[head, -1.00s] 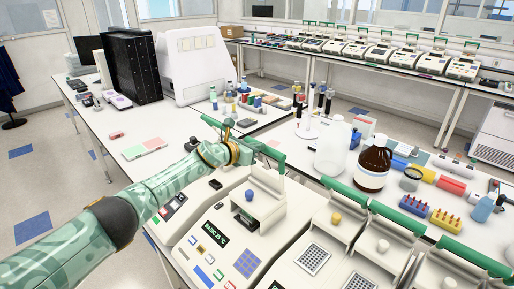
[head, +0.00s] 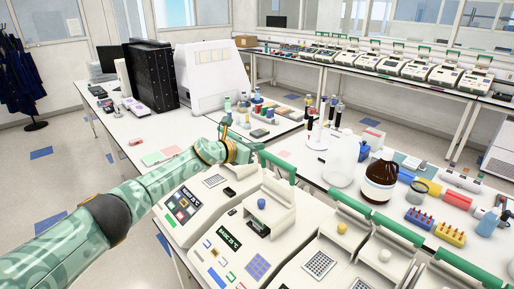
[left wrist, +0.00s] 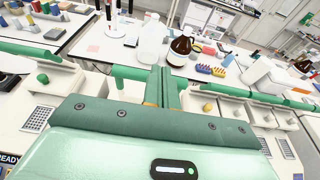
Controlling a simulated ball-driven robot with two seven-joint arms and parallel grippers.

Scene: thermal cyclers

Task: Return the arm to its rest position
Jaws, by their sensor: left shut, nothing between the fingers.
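My left arm (head: 125,208) comes in from the lower left of the head view, a patterned green sleeve with dark joints. My right gripper is out of view.
Tube racks (head: 450,234) lie further right. A black tower (head: 151,75) and a white instrument (head: 208,75) stand at the back left. Floor is open at the left.

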